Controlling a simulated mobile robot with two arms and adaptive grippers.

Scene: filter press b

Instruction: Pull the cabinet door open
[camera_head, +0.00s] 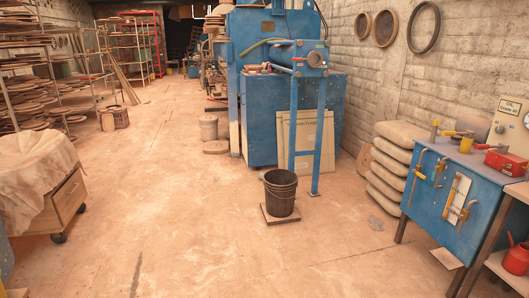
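A blue box-like cabinet (258,125) stands on the floor at the centre back, under and behind the blue press machine (258,30). A tan board (305,128) leans against its front and hides part of it. I cannot make out a door edge or handle on it. A blue metal bench (480,225) with tools on its front stands at the right, and I cannot tell whether that front is a door. Neither of my grippers is in view.
A black bucket (280,196) stands on a small board before the press legs. Stacked sacks (388,165) lie by the right wall. A covered wooden cart (62,203) and shelves (22,85) stand left. The floor (175,190) between is mostly clear.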

